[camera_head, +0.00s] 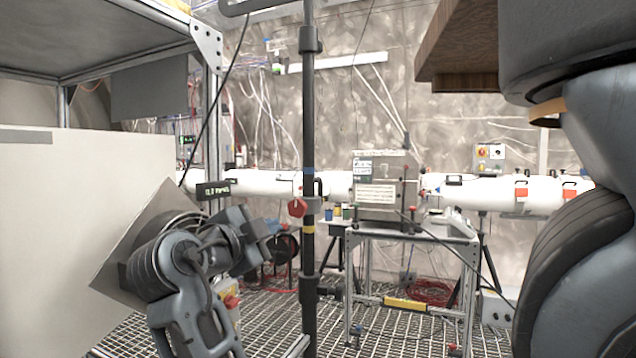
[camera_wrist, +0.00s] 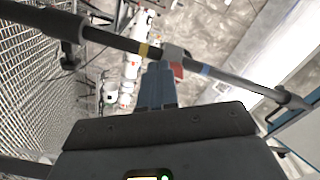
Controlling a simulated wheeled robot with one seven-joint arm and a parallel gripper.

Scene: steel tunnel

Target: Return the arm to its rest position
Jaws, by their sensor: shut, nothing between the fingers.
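My gripper (camera_wrist: 158,70) is shut and empty; its blue-grey fingers lie together in the middle of the wrist view. In the head view my gripper (camera_head: 270,243) is at the lower left, pointing right, close to a dark upright pole (camera_head: 309,130). A red handle (camera_head: 297,207) sits on the pole, up and right of the gripper. In the wrist view the pole (camera_wrist: 110,38) crosses slantwise beyond the fingertips, and the red handle (camera_wrist: 178,70) shows just beside them. I cannot tell whether they touch. Large grey links of my arm fill the right of the head view.
A pale panel (camera_head: 80,240) and a metal frame (camera_head: 212,100) stand at the left, near my arm. A steel box (camera_head: 380,192) sits on a metal stand (camera_head: 410,236) beyond the pole. White pipes (camera_head: 500,190) run along the back wall. The floor is metal grating (camera_head: 270,325).

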